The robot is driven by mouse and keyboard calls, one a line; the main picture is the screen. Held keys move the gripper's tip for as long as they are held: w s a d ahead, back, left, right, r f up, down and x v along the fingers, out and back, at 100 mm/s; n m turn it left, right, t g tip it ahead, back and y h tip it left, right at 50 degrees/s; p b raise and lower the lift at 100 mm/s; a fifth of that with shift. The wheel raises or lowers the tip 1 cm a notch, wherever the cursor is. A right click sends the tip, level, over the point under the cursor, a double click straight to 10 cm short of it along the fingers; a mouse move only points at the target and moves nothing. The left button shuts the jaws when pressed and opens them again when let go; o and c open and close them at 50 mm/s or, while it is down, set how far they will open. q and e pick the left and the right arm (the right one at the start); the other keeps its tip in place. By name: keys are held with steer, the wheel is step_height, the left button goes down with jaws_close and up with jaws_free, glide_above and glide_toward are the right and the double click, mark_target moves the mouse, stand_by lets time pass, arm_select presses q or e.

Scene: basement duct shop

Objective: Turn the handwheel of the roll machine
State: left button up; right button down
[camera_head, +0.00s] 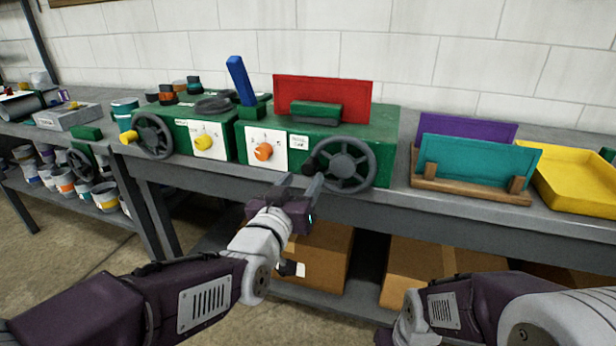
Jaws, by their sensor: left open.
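Two green machines with handwheels stand side by side on the grey bench. The right one (385,137) has an orange dial, a blue lever, a red sheet on top and a grey spoked handwheel (359,181) with a black knob on its front. The left one (222,126) has a yellow dial and a dark handwheel (140,127) with a yellow knob. I cannot tell from labels which is the roll machine.
Purple and teal sheets (478,163) stand in a wooden rack on the right, beside a yellow tray (574,187). Cardboard boxes (325,256) sit on the lower shelf. Several cans (82,190) fill the left shelf. The bench front edge lies below the handwheels.

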mark_target(308, 172)
arm_select(q)
steer(key=x, duration=0.5)
steer(key=shift+c, duration=0.3)
jaws_close()
stand_by(1.0)
